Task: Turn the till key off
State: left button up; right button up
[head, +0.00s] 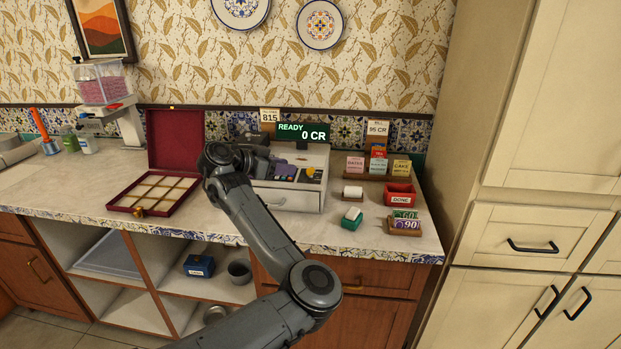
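The till (290,199) is a pale box on the counter, with a keypad on top. Its dark display (302,131) reads "READY 0 CR" in light letters. A small yellow-orange piece (310,172) shows on the till's top right; I cannot tell whether it is the key. My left gripper (256,157) is over the till's left end, and my arm and wrist cover part of the till there. Its fingers are too dark and hidden to tell open from shut, or whether they touch the till. My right gripper is out of view.
An open red box (173,142) with a divided tray stands left of the till.

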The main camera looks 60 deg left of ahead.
aim_at(309, 169)
pick_arm(q)
jog(key=b+x, duration=0.2)
jog(key=x, duration=0.8)
jog(key=shift+w, duration=0.15)
jog(key=shift+c, duration=0.3)
grip_shut()
